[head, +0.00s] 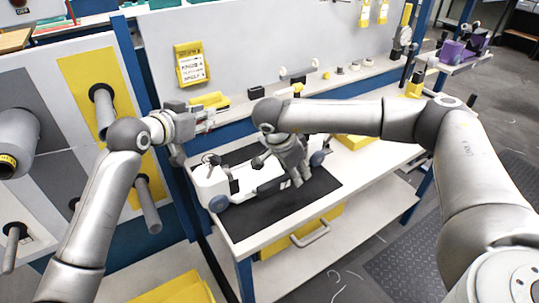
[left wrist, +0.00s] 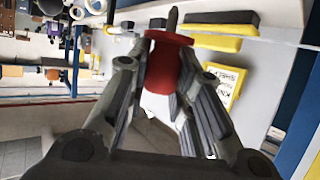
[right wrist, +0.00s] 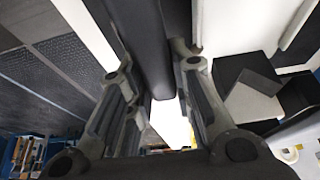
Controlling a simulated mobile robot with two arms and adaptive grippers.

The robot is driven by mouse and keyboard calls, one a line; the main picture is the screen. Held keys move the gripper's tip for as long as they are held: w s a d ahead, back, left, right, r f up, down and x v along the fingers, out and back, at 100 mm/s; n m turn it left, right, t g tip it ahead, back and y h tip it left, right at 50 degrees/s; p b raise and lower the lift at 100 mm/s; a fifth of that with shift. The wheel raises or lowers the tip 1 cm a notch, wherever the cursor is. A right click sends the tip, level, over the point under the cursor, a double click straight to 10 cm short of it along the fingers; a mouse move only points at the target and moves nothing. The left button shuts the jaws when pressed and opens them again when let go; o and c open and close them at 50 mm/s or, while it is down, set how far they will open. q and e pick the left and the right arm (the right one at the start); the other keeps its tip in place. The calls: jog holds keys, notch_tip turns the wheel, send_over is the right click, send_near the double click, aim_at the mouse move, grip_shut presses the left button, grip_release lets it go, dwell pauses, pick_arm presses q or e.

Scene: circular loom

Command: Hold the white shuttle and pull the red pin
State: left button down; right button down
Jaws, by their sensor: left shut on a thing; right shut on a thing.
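The white shuttle (head: 212,184) lies on the black mat (head: 270,213) on the workbench. It has a white body, blue-grey wheels and a dark bar. My right gripper (head: 297,176) reaches down over the shuttle and is shut on its dark bar, which runs between the fingers in the right wrist view (right wrist: 155,50). My left gripper (head: 207,120) is raised above and behind the shuttle's left end. It is shut on the red pin (left wrist: 168,66), which has a red flanged body and a dark pointed shaft. The shaft's tip looks free in the left wrist view.
A yellow sign holder (head: 191,63) hangs on the panel behind. Yellow bins and small parts line the back shelf. A panel with dark pegs and rollers (head: 103,110) stands at left. A yellow drawer (head: 303,232) is under the bench; the mat's front is clear.

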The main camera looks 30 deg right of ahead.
jog(key=c, duration=1.2)
grip_release()
jog(key=v, duration=1.2)
